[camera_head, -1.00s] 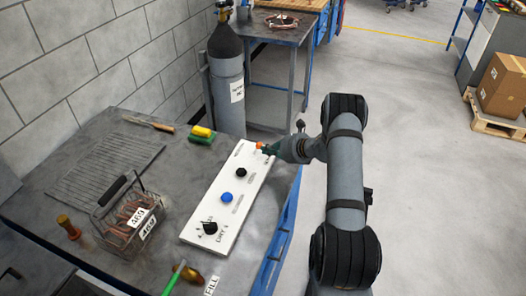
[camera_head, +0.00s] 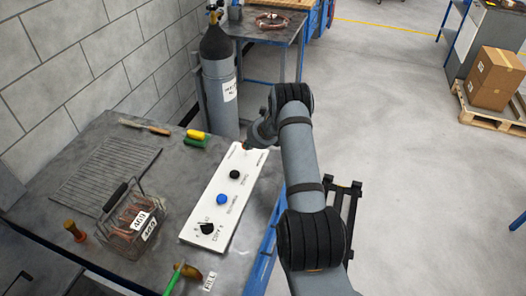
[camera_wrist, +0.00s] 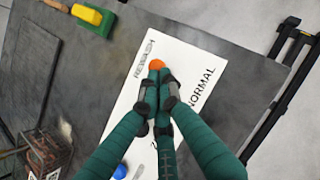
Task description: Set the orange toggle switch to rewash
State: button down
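The white control panel (camera_head: 222,205) lies on the grey bench; it also shows in the wrist view (camera_wrist: 190,55). The orange toggle switch (camera_wrist: 156,64) is near its far end, between the REWASH label (camera_wrist: 144,59) on the left and the NORMAL label (camera_wrist: 203,89) on the right. My gripper (camera_wrist: 157,77) has its green fingers drawn together right at the orange tip, which shows just beyond them. The fingers hide the toggle's lower part, so I cannot tell whether they grip it or only touch it. In the head view my gripper (camera_head: 248,146) is over the panel's far end.
The panel also carries a black knob (camera_head: 234,174), a blue knob (camera_head: 222,199) and a black dial (camera_head: 207,228). A wire basket (camera_head: 130,222) stands to the left. A yellow-green sponge (camera_head: 195,138) and a gas cylinder (camera_head: 218,85) are beyond the panel.

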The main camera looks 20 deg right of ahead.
jog(key=shift+w+a, duration=0.15)
jog(key=shift+a, duration=0.05)
jog(key=shift+r+p, duration=0.65)
jog(key=shift+r, duration=0.2)
